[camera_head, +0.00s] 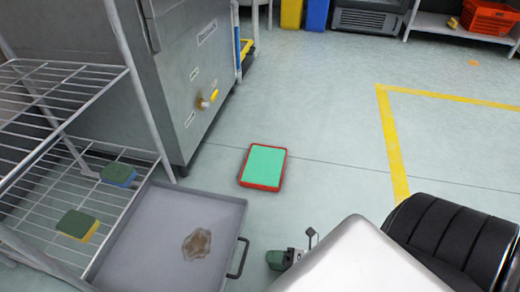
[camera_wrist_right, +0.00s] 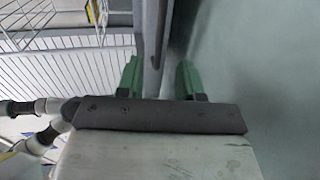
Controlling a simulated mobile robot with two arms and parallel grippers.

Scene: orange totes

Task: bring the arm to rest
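My right gripper (camera_head: 276,260) shows at the bottom middle of the head view, with only a green finger and a bit of its mount visible beside my pale arm. It is just right of the tray's handle; I cannot tell whether they touch. In the right wrist view the gripper (camera_wrist_right: 159,72) has its two green fingers apart, with a clear gap between them and nothing visibly held. A grey edge shows behind that gap. My left gripper is not in view.
A grey tray (camera_head: 165,230) with a brown stain and a dark handle (camera_head: 239,258) stands beside a wire rack (camera_head: 60,150). Two sponges (camera_head: 118,174) (camera_head: 77,224) lie on the rack. A red-rimmed green tray (camera_head: 263,166) lies on the floor. Open floor extends to the right.

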